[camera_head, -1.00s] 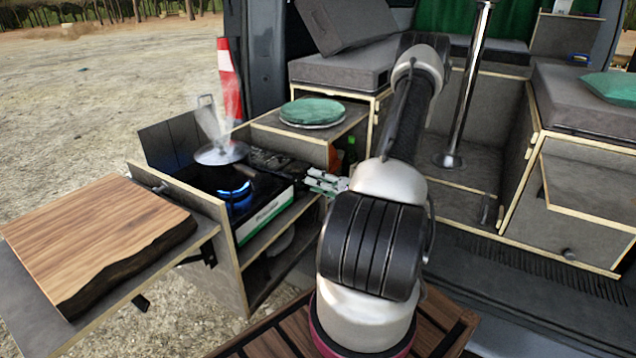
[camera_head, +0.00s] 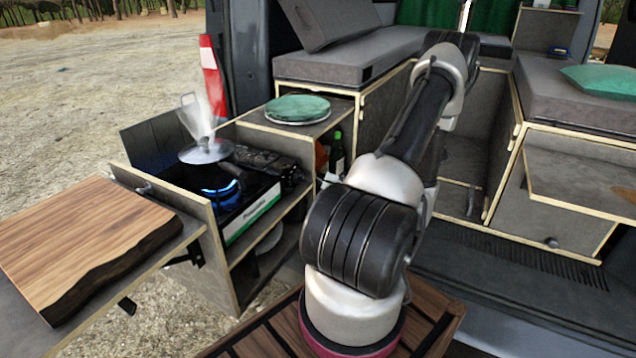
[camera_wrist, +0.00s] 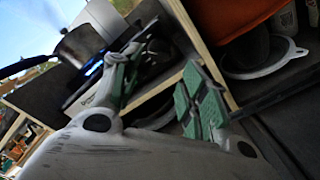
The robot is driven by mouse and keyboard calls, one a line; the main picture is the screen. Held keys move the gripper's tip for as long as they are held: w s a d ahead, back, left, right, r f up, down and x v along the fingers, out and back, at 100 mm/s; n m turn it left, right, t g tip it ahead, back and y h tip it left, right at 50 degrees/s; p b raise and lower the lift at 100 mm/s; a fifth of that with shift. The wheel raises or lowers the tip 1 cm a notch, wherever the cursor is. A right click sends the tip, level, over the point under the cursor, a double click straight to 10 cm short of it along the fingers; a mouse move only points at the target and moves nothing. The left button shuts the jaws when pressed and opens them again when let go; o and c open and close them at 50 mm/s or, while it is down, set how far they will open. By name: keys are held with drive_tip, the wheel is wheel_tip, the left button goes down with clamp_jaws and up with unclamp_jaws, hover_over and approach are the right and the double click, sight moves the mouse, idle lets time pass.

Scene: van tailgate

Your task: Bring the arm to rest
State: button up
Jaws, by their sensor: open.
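My arm (camera_head: 370,215) rises from its base at the bottom middle of the head view and leans up and to the right, toward the van's interior. My gripper (camera_wrist: 165,88) shows in the wrist view with its two green-padded fingers apart and nothing between them. In the head view my arm hides nearly all of it. Beyond the fingers, the wrist view shows the stove unit tilted, with the pot at upper left.
A steaming pot (camera_head: 207,152) sits over a blue flame on the camp stove (camera_head: 250,210). A wooden board (camera_head: 85,235) lies at left. Benches flank the van's aisle.

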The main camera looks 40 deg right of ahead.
drive_tip(key=shift+v, duration=1)
